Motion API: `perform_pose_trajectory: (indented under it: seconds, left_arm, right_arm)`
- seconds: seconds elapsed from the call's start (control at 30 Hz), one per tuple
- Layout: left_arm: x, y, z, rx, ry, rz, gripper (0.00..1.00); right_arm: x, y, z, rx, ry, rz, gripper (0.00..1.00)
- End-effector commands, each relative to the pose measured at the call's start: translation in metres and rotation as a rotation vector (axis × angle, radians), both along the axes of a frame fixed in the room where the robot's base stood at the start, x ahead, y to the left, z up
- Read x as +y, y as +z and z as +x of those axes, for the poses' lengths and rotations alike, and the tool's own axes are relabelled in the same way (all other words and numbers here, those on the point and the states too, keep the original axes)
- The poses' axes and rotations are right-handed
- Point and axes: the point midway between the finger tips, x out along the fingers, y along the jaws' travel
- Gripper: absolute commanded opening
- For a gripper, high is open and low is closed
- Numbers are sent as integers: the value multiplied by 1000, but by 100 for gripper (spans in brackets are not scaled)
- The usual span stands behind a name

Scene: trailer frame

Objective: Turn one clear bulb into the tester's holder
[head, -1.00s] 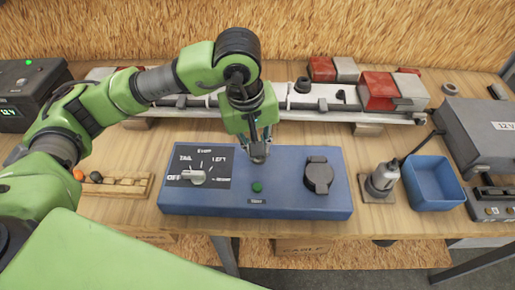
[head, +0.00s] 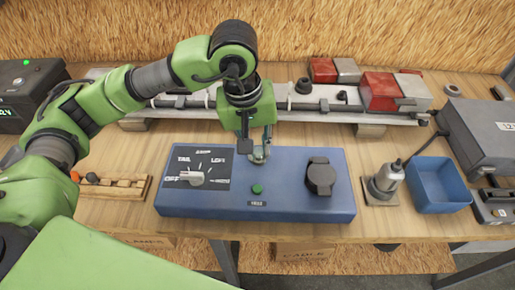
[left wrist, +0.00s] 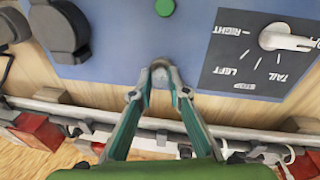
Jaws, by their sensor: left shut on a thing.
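The blue tester (head: 300,205) lies on the bench with a dial, a green button and a black-capped socket on top. My left gripper (head: 257,150) points down over the tester's back middle, between dial and cap. It is shut on a small pale, glassy bulb (head: 259,154), also between the fingertips (left wrist: 158,72) in the left wrist view (left wrist: 159,82). The bulb is at the tester's top, where the holder is hidden by fingers and bulb; how deep it sits I cannot tell. A wooden rack (head: 128,193) at left holds an orange bulb (head: 92,177) and darker ones. My right gripper is not in view.
A blue bin (head: 440,183) and a grey metal fixture (head: 384,182) stand right of the tester. A light bar with red and white lamps (head: 380,92) runs behind it. A grey 12V box (head: 485,130) is at far right.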

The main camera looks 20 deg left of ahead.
Motion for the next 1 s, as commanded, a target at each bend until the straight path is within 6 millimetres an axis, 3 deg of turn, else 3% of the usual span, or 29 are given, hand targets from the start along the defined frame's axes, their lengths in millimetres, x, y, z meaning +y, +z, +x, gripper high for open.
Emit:
perform_pose_trajectory:
  seconds: [0.47,0.9,0.93,1.0]
  left_arm:
    - [1,-2,1,-1,-158,1,8]
    - [1,0,1,-1,-185,0,8]
    - [1,0,1,-1,-185,0,21]
    - [1,0,1,-1,-185,0,36]
  right_arm:
    - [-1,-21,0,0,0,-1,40]
    - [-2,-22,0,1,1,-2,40]
    - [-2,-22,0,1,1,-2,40]
    - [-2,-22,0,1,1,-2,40]
